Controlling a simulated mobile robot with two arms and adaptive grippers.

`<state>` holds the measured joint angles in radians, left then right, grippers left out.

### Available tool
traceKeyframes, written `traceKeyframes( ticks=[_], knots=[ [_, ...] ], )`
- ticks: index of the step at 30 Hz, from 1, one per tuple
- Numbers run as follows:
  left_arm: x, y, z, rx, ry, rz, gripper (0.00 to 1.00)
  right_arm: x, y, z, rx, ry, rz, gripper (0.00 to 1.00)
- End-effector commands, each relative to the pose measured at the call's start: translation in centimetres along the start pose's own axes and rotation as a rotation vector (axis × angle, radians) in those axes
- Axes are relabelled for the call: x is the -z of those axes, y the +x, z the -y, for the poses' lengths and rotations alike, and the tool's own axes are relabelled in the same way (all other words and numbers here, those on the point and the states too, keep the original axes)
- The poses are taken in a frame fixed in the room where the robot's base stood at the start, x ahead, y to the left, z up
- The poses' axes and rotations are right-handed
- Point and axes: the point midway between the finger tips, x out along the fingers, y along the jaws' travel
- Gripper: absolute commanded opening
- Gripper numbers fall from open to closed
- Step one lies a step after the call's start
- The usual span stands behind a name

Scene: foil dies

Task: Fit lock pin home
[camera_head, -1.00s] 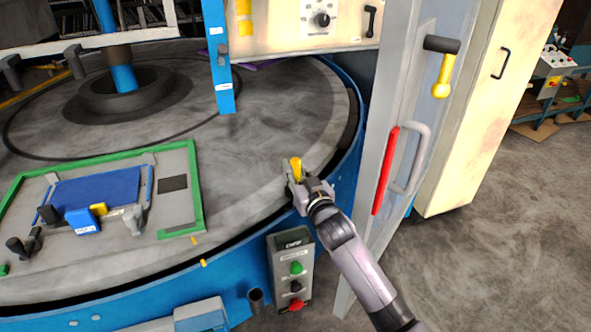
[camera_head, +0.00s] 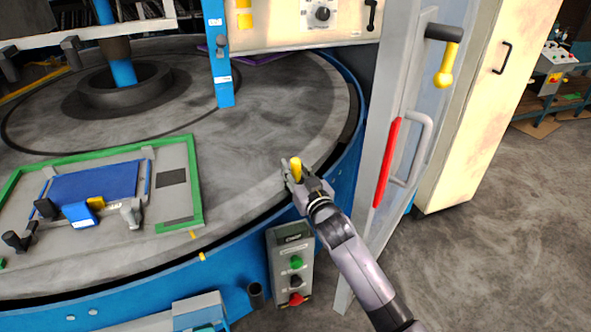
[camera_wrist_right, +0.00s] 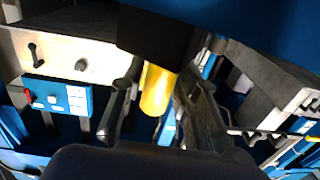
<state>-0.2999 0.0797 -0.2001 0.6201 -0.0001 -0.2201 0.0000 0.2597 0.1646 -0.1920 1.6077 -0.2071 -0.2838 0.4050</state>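My right gripper (camera_head: 297,180) is over the near right rim of the round grey turntable (camera_head: 262,130) in the head view. Its fingers are closed around a yellow pin (camera_head: 296,166), whose top shows above them. In the right wrist view the yellow pin (camera_wrist_right: 157,90) lies between the two dark fingers (camera_wrist_right: 160,105), with a black part directly beyond it. The pin's far end is hidden, and I cannot tell whether it touches the table. No lock hole shows clearly. My left gripper is not in view.
A green-edged fixture (camera_head: 190,205) with blue parts and clamps lies on the turntable at left. A push-button box (camera_head: 291,265) is on the blue side below my right arm. A grey door with a red strip (camera_head: 386,163) stands close at right. Open floor lies beyond.

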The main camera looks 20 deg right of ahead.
Motion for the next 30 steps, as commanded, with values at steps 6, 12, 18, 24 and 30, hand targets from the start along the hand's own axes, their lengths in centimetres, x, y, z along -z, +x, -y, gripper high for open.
traceKeyframes(
  ticks=[6, 12, 18, 24, 30],
  knots=[
    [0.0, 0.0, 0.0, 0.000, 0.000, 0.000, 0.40, 0.0, 0.0, 0.0, 0.000, 0.000, 0.000, 0.45],
    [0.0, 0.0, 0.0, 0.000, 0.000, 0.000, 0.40, 0.0, 0.0, 0.0, 0.000, 0.000, 0.001, 0.45],
    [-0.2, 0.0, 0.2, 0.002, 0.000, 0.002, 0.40, -0.2, -0.9, 0.0, 0.000, 0.000, 0.002, 0.45],
    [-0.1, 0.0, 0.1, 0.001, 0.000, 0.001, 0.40, -0.2, -4.5, 0.0, 0.001, 0.001, 0.003, 0.45],
    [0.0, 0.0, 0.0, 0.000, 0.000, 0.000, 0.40, -0.2, -8.8, 0.0, 0.000, 0.000, 0.003, 0.45]
  ],
)
